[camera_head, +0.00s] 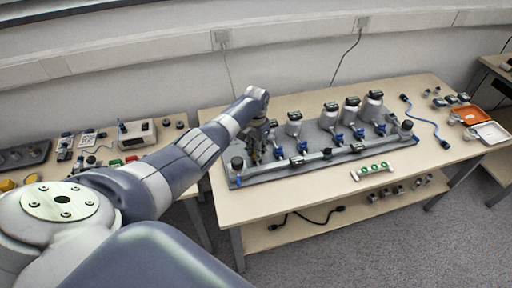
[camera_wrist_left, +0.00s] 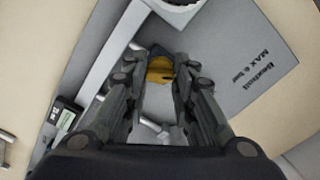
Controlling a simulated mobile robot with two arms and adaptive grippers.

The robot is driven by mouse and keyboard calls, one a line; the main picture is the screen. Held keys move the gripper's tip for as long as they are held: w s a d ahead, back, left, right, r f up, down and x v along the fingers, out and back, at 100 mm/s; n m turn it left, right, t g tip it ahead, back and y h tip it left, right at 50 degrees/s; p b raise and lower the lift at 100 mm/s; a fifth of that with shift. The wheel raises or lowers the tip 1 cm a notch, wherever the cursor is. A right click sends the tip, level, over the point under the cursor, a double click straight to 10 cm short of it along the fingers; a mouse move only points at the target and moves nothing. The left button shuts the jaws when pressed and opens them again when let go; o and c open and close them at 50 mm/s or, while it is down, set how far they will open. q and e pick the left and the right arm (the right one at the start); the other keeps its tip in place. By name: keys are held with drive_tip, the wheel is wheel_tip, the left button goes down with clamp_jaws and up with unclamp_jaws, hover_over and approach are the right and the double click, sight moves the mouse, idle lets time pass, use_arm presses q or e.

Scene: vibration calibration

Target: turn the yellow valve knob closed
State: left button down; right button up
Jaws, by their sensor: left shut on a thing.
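The yellow valve knob (camera_wrist_left: 160,69) shows in the left wrist view between the fingertips of my left gripper (camera_wrist_left: 159,76). The gripper's two dark fingers are shut on it, one on each side. In the head view my left arm reaches in from the left, and the left gripper (camera_head: 257,146) is at the left end of the grey rig plate (camera_head: 240,180). The knob is hard to make out there behind the gripper. My right gripper is in neither view.
Several metal canisters (camera_head: 330,115) with blue fittings stand on the plate, to the right of the gripper. A strip with green buttons (camera_head: 372,171) lies in front of the plate. A blue cable (camera_head: 425,119) and an orange tray (camera_head: 473,115) lie at the right.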

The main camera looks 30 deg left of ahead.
use_arm(q)
drive_tip(key=n+p, duration=0.1)
drive_tip(key=n, duration=0.4)
drive_tip(key=shift+n, duration=0.3)
drive_tip(key=n+p, duration=0.1)
drive_tip(key=n, duration=0.4)
drive_tip(key=shift+n, duration=0.3)
drive_tip(key=c, duration=1.3)
unclamp_jaws()
drive_tip(key=shift+r, duration=0.2)
wheel_tip(320, 180, up, 12)
drive_tip(key=shift+f, duration=0.2)
